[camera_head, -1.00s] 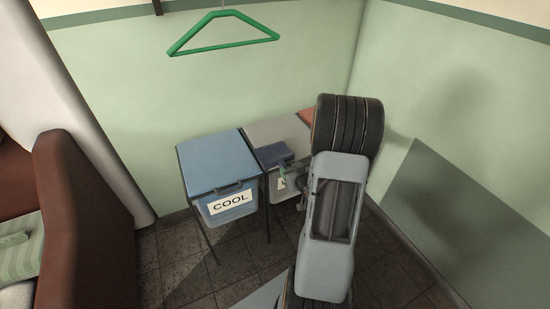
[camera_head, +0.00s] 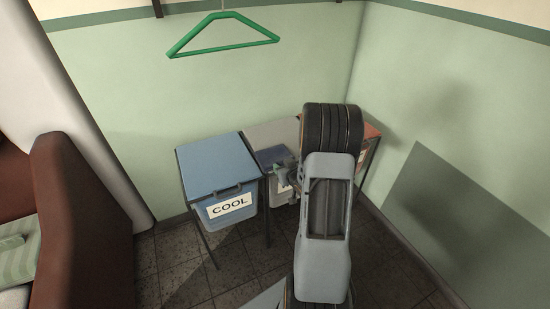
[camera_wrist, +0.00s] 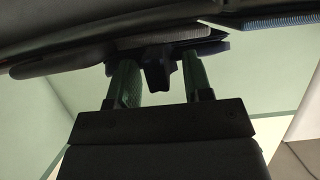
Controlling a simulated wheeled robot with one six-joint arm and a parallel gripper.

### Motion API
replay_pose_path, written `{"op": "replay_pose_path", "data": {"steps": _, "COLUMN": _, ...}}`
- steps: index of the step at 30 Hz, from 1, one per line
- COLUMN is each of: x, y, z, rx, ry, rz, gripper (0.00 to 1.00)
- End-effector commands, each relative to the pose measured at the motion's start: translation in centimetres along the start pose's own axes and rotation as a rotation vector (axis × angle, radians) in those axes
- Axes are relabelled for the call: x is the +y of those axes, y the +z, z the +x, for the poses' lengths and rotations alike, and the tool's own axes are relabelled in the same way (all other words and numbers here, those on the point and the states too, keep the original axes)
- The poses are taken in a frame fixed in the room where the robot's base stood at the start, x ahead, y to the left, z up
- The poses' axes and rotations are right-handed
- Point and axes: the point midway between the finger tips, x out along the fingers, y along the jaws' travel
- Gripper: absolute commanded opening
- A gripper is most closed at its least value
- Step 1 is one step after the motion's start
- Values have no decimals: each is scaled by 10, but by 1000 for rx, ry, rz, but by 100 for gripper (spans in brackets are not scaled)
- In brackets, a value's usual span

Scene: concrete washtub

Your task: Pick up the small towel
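The small towel appears to be the dark blue folded cloth (camera_head: 272,155) lying on the lid of the grey middle bin. In the wrist view a dark blue edge (camera_wrist: 212,47), likely the same cloth, shows just beyond the fingertips. My gripper (camera_wrist: 158,65) has its two green fingers apart, with a dark piece between them that could be a bin handle or part of the cloth. I see no clear contact on it. In the head view my gripper (camera_head: 285,172) is at the cloth's front edge, partly hidden by my arm.
A blue bin marked COOL (camera_head: 212,165) stands left of the grey bin (camera_head: 275,132). A reddish bin (camera_head: 371,131) is at the right, partly behind my arm. A green hanger (camera_head: 222,42) hangs above. A brown-red seat (camera_head: 75,215) is at the left. Green walls close the corner.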

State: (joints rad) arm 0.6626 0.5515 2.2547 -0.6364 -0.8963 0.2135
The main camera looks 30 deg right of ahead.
Motion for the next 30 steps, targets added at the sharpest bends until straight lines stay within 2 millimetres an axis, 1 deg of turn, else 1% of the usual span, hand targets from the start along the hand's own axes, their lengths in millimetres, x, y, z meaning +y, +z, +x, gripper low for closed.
{"op": "replay_pose_path", "data": {"steps": 1, "x": 0, "y": 0, "z": 0, "rx": 0, "ry": 0, "rz": 0, "gripper": 41}}
{"op": "replay_pose_path", "data": {"steps": 2, "x": 0, "y": 0, "z": 0, "rx": 0, "ry": 0, "rz": 0, "gripper": 38}}
{"op": "replay_pose_path", "data": {"steps": 14, "x": 0, "y": 0, "z": 0, "rx": 0, "ry": 0, "rz": 0, "gripper": 0}}
{"op": "replay_pose_path", "data": {"steps": 24, "x": 0, "y": -2, "z": -1, "rx": 1, "ry": 0, "rz": -1, "gripper": 0}}
{"op": "replay_pose_path", "data": {"steps": 26, "x": 0, "y": -4, "z": -2, "rx": 1, "ry": -1, "rz": -1, "gripper": 0}}
{"op": "replay_pose_path", "data": {"steps": 30, "x": -2, "y": -17, "z": -6, "rx": 2, "ry": -4, "rz": -2, "gripper": 0}}
